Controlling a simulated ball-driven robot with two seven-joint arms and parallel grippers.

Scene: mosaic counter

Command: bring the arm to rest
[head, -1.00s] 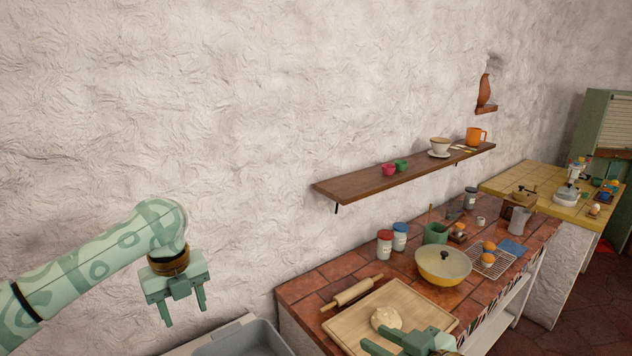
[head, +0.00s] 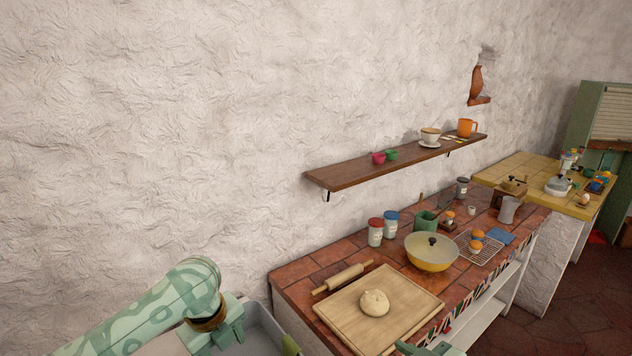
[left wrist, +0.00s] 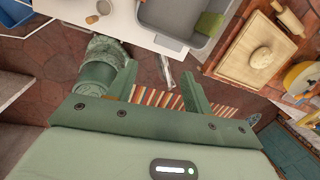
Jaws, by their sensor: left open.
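My left arm, pale green with a pattern, comes in low at the left of the head view. Its gripper (head: 230,326) is beside the grey sink at the bottom edge, and its fingertips are not clear there. In the left wrist view the same gripper (left wrist: 161,84) shows two fingers apart with nothing between them, above the floor. Only a small green part of my right gripper (head: 428,349) shows at the bottom edge of the head view, by the board's near corner. Its fingers are cut off.
The grey sink (left wrist: 154,22) is close to my left gripper. The tiled counter (head: 296,270) holds a wooden board (head: 340,311) with dough (head: 375,303), a rolling pin (head: 343,278), a lidded pan (head: 431,252) and jars. A wooden shelf (head: 340,177) is on the wall above.

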